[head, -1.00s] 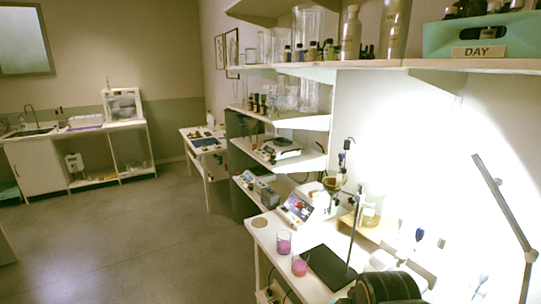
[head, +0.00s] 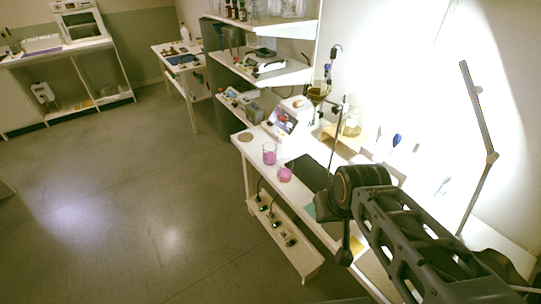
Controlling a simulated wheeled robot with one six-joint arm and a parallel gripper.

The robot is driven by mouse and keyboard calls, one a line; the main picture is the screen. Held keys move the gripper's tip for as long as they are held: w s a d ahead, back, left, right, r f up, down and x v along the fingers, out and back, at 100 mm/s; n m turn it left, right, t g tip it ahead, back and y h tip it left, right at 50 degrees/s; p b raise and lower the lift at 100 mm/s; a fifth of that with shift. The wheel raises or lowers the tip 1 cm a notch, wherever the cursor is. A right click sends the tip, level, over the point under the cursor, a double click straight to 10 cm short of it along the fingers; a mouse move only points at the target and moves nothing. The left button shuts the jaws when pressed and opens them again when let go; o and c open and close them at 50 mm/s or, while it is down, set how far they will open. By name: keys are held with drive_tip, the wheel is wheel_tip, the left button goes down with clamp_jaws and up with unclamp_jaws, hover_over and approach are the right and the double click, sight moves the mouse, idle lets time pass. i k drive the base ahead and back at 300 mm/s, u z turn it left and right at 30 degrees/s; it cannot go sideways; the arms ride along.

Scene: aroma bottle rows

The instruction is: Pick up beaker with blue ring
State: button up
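Two small glass vessels with pink contents stand near the front edge of the white bench: a taller beaker (head: 269,154) and a lower one (head: 285,174) just in front and to the right. No blue ring can be made out on either at this size. My black arm reaches in from the lower right. What looks like my gripper (head: 345,250) hangs below its end joint, right of and nearer than the two vessels and apart from them. Its fingers are too small and dark to tell whether they are open.
A black mat (head: 308,173) and a stand with a rod (head: 337,140) are right of the vessels. A device with a screen (head: 283,122) stands behind them, and a round coaster (head: 245,137) lies to the left. A lamp arm (head: 478,110) rises at right. The floor at left is clear.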

sight(269, 149)
drive_tip(key=u, duration=1.35)
drive_tip(key=i, duration=3.25)
drive_tip(key=z, duration=3.55)
